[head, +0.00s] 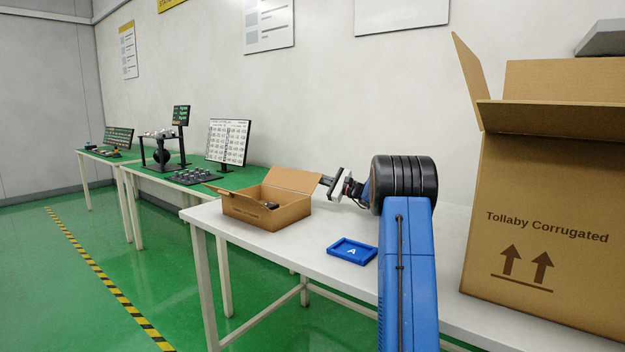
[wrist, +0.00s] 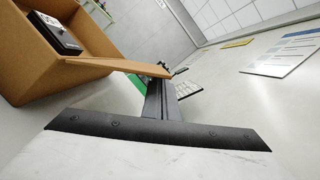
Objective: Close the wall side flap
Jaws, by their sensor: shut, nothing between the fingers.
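A small open cardboard box (head: 285,216) sits on the white table. Its wall side flap (head: 295,180) stands raised and leans outward at the back. In the wrist view the box (wrist: 100,45) is at upper left, and a flap (wrist: 118,66) reaches from it toward my fingers. My gripper (head: 327,182) is shut and empty, just right of the raised flap and beside the box. Its fingers also show in the wrist view (wrist: 165,97), by the flap's tip. I cannot tell whether they touch the flap. A black object (wrist: 58,34) lies inside the box.
Another flap (head: 202,187) sticks out at the box's left. A blue tray (head: 352,251) marked A lies in front on the white table (head: 310,240). A large carton (head: 545,215) stands at right. Green-topped benches with equipment (head: 185,177) stand farther left, along the wall.

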